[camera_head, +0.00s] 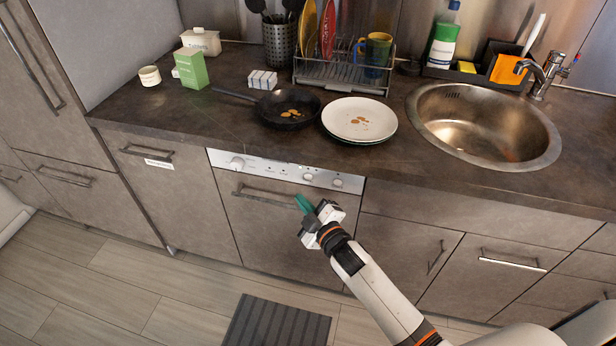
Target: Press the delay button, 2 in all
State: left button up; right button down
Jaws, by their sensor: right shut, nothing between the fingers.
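The dishwasher (275,225) sits under the counter with its door closed. Its silver control panel (255,166) runs along the top, with a large knob (237,163) at left, two smaller round controls (308,177) at right and small marks between. The labels are too small to read, so I cannot tell which control is the delay button. My right gripper (302,203) is shut and empty, its green fingertips just below the panel's right part, near the right end of the door handle (262,197). I cannot tell whether it touches the door. My left gripper is out of view.
On the counter (220,125) above stand a black pan (270,112), a white plate (345,131) with food bits, a dish rack (320,75) and a green carton (191,68). A sink (485,125) is at right. Drawer handles stick out on both sides. A dark mat (275,325) lies on the floor.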

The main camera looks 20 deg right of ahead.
aim_at(308, 177)
jog(key=s+a, duration=0.1)
jog(key=s+a+p, duration=0.1)
jog(key=s, duration=0.1)
jog(key=shift+s+a+p, duration=0.1)
jog(key=shift+p, duration=0.2)
dwell(0.4)
jog(key=shift+w+d+b, duration=0.6)
jog(key=shift+w+d, duration=0.25)
jog(key=shift+w, duration=0.4)
jog(key=shift+w+d+b, duration=0.65)
jog(key=shift+w+d, duration=0.15)
jog(key=shift+w, duration=0.4)
jog(key=shift+w+d+b, duration=0.6)
jog(key=shift+w+d, duration=0.25)
jog(key=shift+w, duration=0.4)
jog(key=shift+w+d, duration=0.25)
jog(key=shift+w, duration=0.1)
